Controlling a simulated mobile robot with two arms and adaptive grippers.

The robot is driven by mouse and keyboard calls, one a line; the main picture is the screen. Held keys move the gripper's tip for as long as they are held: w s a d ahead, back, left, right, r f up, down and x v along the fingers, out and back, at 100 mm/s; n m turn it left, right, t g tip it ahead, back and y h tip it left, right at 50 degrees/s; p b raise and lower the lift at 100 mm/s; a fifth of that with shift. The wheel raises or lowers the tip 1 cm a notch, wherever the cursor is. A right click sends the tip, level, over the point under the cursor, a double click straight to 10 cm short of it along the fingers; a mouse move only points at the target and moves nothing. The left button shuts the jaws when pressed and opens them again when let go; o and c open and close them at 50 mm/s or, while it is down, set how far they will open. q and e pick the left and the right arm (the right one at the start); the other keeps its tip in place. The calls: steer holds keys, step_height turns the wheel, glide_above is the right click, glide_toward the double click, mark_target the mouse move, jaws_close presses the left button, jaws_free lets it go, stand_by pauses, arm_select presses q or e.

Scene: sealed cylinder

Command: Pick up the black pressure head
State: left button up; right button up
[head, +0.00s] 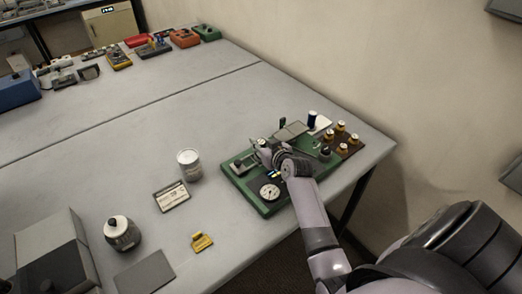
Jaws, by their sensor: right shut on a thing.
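My right gripper (264,150) is over the green board (238,184) near the table's right edge, its arm reaching in from the lower right. It is shut on a small part among the board's fittings. The gripper and wrist hide most of that part, so I cannot tell for sure that it is the black pressure head. A round white gauge (269,192) sits on the board in front of the wrist. A small dark knob (325,154) stands to the right of the wrist. My left gripper is not in view.
A white can (188,164), a label card (172,196), a yellow clip (202,242) and a jar (121,233) lie left. The table's middle is clear.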

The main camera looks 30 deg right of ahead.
jaws_close()
steer(key=shift+r, duration=0.1)
